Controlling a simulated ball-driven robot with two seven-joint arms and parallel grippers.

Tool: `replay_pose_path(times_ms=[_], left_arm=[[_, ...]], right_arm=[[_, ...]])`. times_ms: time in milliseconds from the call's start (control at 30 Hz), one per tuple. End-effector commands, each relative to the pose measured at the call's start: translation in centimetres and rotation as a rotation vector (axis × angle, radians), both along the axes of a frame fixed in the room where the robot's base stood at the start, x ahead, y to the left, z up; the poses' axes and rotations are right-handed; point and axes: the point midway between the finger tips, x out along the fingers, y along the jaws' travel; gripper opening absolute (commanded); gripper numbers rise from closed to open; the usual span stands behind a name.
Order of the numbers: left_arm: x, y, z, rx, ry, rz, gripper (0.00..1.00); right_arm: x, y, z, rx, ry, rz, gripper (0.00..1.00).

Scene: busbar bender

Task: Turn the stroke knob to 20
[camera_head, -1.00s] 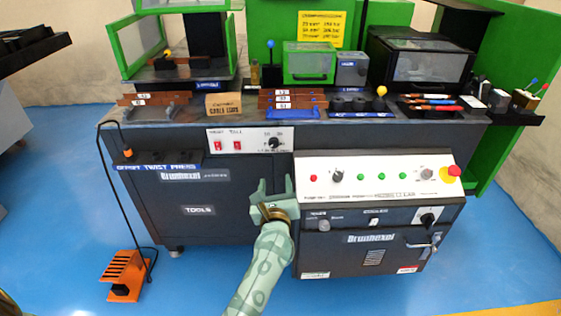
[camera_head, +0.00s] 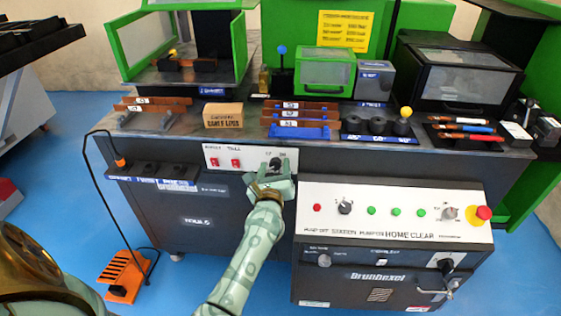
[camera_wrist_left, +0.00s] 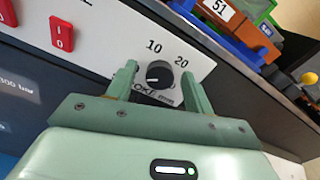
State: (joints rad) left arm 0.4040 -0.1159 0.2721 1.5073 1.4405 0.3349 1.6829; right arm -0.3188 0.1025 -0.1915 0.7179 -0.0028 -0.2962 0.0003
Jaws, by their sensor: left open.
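The stroke knob (camera_head: 275,163) is a small round black knob on the white front panel (camera_head: 222,157), right of two red switches. In the left wrist view the knob (camera_wrist_left: 159,74) has the numbers 10 and 20 printed above it, and the label below it is partly hidden. A small pale mark shows on the knob's left part, but I cannot tell its setting surely. My left gripper (camera_head: 269,178) is at the panel, open. In the left wrist view its fingers (camera_wrist_left: 159,72) stand on either side of the knob, with gaps visible. My right gripper is out of view.
The control box (camera_head: 390,210) with several buttons and a red emergency stop (camera_head: 478,214) juts out right of my left arm. Busbars on a blue holder (camera_head: 300,131) and a cardboard box (camera_head: 223,115) are on the bench above. An orange foot pedal (camera_head: 124,277) is on the floor.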

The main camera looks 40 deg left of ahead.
Motion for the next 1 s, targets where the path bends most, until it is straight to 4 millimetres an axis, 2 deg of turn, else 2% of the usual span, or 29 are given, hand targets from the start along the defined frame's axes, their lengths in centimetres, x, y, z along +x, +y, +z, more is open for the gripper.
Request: replay_pose_path(times_ms=[233,400,733,1000], left_arm=[[-0.02,0.05,-0.04,0.000,0.000,0.000,0.52],[-0.01,0.03,-0.03,0.000,0.000,0.000,0.07],[0.01,0.00,0.06,0.025,0.015,-0.001,0.07],[0.03,-0.03,0.26,0.152,0.091,-0.002,0.07]], right_arm=[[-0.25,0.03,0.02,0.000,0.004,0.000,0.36],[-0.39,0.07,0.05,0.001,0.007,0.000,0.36],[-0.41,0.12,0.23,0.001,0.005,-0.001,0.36],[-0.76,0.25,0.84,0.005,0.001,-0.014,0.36]])
